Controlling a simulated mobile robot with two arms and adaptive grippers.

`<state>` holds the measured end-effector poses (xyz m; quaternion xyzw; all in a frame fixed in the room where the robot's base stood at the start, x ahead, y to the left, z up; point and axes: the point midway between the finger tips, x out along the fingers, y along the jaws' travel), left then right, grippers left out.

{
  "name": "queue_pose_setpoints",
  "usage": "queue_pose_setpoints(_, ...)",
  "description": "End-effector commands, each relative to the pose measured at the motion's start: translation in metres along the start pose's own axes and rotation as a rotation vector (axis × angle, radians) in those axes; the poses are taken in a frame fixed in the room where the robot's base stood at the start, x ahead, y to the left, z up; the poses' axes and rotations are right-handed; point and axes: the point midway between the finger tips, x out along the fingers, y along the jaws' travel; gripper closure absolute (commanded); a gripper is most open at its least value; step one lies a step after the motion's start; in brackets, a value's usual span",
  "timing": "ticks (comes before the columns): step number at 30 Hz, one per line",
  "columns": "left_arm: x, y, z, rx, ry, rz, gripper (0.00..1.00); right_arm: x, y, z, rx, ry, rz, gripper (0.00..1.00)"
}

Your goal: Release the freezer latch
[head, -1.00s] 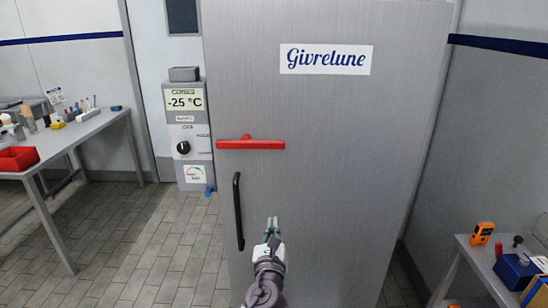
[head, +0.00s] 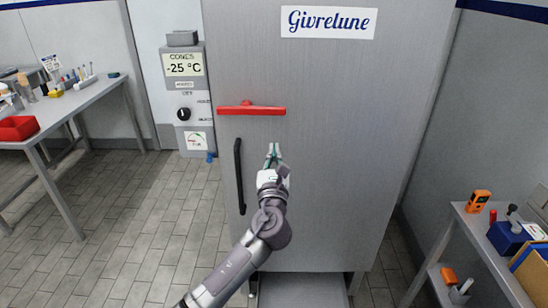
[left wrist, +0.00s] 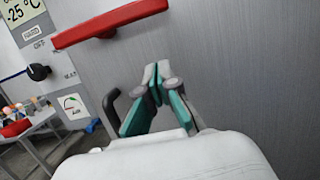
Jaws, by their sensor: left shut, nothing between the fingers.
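The freezer (head: 330,180) is a tall grey metal cabinet with its door closed and a "Givrelune" label. A red latch bar (head: 252,110) lies level across the left part of the door; it also shows in the left wrist view (left wrist: 110,24). A black vertical handle (head: 239,178) is below the latch, and part of it shows in the left wrist view (left wrist: 110,108). My left gripper (head: 273,148) is shut and empty, below and slightly right of the latch's middle, apart from it. My right gripper is not in view.
A grey control box (head: 190,95) reading -25 °C, with a black knob, stands left of the freezer. A workbench (head: 75,98) with a red bin is at the left. A small table (head: 480,225) with tools is at the right. Tiled floor is clear between.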

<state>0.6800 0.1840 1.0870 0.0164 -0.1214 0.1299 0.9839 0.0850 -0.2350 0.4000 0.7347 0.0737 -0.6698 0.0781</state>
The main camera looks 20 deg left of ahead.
Motion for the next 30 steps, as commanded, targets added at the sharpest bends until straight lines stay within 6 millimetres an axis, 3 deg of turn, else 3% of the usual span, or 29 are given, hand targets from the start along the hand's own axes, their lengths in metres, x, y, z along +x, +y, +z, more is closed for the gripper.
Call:
queue_pose_setpoints(7, 0.054, 0.000, 0.002, 0.000, 0.000, 0.001, 1.00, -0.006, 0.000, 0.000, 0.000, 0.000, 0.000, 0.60)
queue_pose_setpoints(9, 0.055, 0.000, 0.020, -0.003, -0.002, -0.001, 1.00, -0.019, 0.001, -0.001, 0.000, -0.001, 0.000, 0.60)
queue_pose_setpoints(15, 0.059, 0.000, 0.037, -0.001, 0.000, 0.000, 1.00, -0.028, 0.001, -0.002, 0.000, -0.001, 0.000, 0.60)
queue_pose_setpoints(30, 0.059, 0.000, 0.039, -0.005, 0.000, 0.000, 1.00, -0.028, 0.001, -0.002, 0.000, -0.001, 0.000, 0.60)
